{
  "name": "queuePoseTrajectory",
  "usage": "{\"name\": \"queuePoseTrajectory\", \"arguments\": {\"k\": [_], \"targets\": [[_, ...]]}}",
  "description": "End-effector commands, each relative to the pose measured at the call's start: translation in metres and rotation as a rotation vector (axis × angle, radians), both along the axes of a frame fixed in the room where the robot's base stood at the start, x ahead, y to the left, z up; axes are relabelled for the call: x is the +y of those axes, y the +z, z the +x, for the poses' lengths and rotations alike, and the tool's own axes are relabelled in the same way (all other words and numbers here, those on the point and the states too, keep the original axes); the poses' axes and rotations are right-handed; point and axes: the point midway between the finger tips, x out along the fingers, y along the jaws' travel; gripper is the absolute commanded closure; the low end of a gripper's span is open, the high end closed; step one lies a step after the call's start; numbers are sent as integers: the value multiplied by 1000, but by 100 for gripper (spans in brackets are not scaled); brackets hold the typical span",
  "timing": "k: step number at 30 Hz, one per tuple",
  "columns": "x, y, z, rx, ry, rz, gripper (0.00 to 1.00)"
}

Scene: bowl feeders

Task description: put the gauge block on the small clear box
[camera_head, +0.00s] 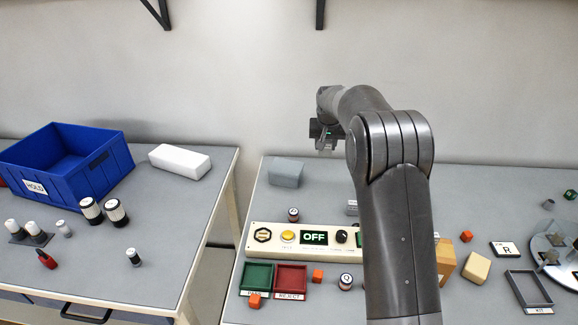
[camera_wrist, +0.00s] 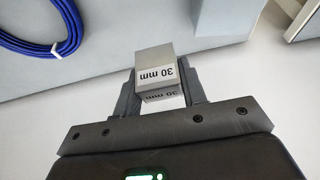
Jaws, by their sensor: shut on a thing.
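The gauge block (camera_wrist: 158,72) is a small grey metal block with white "30 mm" labels. In the wrist view it sits between the two fingers of my gripper (camera_wrist: 160,88), which is shut on it. In the head view my gripper (camera_head: 326,142) is raised above the back of the right table, near the wall; the block is too small there to make out. A greyish, box-like thing (camera_head: 286,172) stands on that table, below and left of my gripper; I cannot tell whether it is the small clear box.
The right table holds a control panel (camera_head: 300,237) with an "OFF" display, a green tray (camera_head: 257,276) and a red tray (camera_head: 291,279). The left table holds a blue bin (camera_head: 108,160) and a white block (camera_head: 180,160). A blue cable coil (camera_wrist: 45,45) shows in the wrist view.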

Motion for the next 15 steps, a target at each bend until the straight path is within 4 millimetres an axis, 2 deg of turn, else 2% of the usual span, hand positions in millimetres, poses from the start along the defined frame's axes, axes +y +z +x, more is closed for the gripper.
{"name": "queuePoseTrajectory", "arguments": {"k": [9,15], "targets": [[68,-42,20,1,5,0,89],[98,-62,31,0,2,-1,89]]}}
